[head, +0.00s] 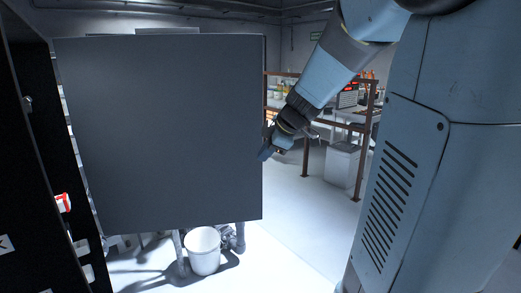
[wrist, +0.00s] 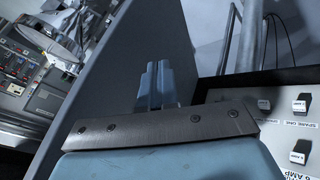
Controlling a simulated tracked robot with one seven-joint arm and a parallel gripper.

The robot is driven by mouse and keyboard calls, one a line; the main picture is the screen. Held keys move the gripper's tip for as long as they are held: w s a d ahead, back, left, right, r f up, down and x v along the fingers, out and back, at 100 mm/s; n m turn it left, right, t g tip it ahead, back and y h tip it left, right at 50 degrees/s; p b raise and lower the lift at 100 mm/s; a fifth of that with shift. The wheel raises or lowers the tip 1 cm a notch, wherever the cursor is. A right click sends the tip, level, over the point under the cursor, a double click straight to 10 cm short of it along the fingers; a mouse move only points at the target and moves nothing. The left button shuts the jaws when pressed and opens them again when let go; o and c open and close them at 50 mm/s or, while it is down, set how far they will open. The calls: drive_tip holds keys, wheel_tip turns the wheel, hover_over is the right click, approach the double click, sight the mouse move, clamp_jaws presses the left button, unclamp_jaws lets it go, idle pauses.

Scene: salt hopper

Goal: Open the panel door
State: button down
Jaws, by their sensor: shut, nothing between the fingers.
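The panel door (head: 160,130) is a large flat dark grey sheet, standing swung out from the black cabinet at the left in the head view. In the wrist view its dark face (wrist: 120,65) lies behind and around my fingers. My gripper (head: 265,153) is at the door's right edge, a little below mid-height, with its tips overlapping that edge. In the wrist view my gripper (wrist: 155,72) has its two blue-grey fingers together, with nothing between them. I cannot tell whether the fingertips touch the door.
The black cabinet (head: 35,140) stands at the left. A switch panel (wrist: 285,110) with labels shows at the right of the wrist view. A white bucket (head: 203,252) stands on the floor below the door.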

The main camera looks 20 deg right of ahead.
sight(254, 162)
drive_tip(key=x, duration=0.2)
drive_tip(key=w+x, duration=0.1)
drive_tip(key=x, duration=0.4)
drive_tip(key=shift+w+d+r, duration=0.25)
drive_tip(key=shift+w, duration=0.1)
drive_tip(key=shift+w+d, duration=0.15)
drive_tip(key=shift+w, duration=0.85)
